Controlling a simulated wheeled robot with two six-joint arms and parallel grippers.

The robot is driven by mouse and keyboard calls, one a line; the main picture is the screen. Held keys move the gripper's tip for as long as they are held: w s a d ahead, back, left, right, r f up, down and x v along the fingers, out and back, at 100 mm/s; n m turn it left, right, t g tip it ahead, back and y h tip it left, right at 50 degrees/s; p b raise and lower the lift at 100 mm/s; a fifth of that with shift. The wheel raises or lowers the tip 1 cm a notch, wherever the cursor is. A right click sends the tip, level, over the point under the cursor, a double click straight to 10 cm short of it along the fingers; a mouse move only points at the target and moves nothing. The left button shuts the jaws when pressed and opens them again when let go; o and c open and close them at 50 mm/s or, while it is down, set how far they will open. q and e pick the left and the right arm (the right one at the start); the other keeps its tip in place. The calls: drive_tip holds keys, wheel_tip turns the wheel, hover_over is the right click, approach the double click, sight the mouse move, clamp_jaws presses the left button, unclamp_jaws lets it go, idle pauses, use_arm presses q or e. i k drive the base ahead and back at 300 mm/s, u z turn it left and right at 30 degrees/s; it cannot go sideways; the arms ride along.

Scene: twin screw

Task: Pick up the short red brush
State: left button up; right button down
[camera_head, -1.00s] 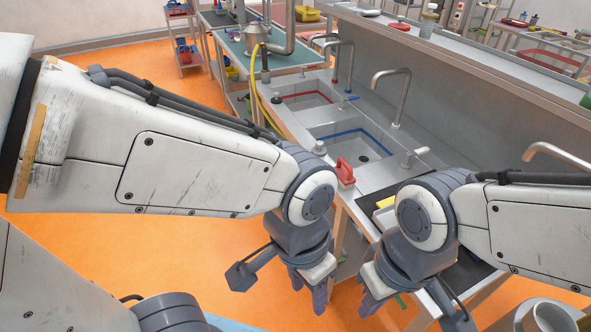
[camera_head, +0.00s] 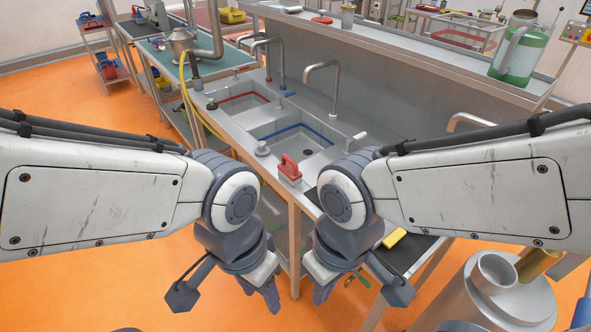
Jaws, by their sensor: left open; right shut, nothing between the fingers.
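The short red brush (camera_head: 290,167) has a red handle and a pale base. It stands on the near edge of the steel sink counter, in front of the basin with the blue rim. My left gripper (camera_head: 261,298) hangs low in front of the counter, open and empty, to the lower left of the brush and apart from it. My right gripper (camera_head: 322,292) hangs to the lower right of the brush, pointing down, shut and empty. The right arm's wrist is close to the brush in the picture but does not cover it.
Two sink basins with taps (camera_head: 323,88) lie behind the brush. A yellow block (camera_head: 394,238) lies on a black mat (camera_head: 408,258) at right. A large metal vessel (camera_head: 490,290) stands at the lower right. A green and grey jug (camera_head: 514,48) stands on the upper shelf.

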sight(288, 169)
drive_tip(key=k, duration=0.6)
drive_tip(key=u, duration=0.95)
drive_tip(key=i, duration=1.15)
drive_tip(key=u, duration=0.05)
